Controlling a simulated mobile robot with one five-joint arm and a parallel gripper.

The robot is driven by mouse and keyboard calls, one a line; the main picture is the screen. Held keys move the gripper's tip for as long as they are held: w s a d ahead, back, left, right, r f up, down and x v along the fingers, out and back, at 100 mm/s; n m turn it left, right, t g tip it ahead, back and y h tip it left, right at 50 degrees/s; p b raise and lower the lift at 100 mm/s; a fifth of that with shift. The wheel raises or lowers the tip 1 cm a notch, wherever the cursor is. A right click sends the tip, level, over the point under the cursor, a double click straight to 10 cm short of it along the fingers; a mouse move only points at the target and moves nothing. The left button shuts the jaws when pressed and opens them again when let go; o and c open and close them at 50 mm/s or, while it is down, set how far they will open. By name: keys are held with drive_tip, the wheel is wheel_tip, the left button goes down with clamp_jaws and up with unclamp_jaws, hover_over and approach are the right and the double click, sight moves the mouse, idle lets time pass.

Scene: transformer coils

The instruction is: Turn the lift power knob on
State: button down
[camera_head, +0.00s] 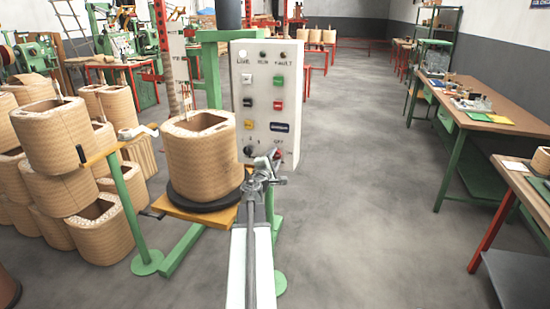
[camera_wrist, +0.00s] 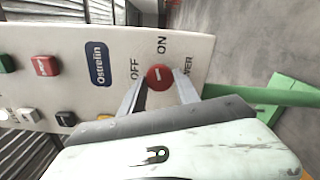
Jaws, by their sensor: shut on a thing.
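The lift power knob (camera_wrist: 159,77) is a red round knob with a short white mark, low on the panel. OFF and ON labels are printed beside it, and a further label is partly covered. I cannot tell clearly which label the mark points to. My gripper (camera_wrist: 160,84) is shut on the knob, one finger on each side. In the head view my gripper (camera_head: 268,160) reaches the lower right of the white control panel (camera_head: 264,112) and largely hides the knob.
The panel carries several other buttons, including a red one (camera_wrist: 44,65) and a green one (camera_wrist: 7,63). A wound coil (camera_head: 203,160) stands on a round black base left of the panel. Stacked coils (camera_head: 55,150) fill the left. The floor to the right is clear up to a workbench (camera_head: 480,125).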

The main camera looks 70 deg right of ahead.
drive_tip(key=shift+s+m, duration=0.1)
drive_tip(key=shift+m, duration=1.6)
drive_tip(key=c, duration=0.9)
unclamp_jaws()
drive_tip(key=shift+a, duration=0.15)
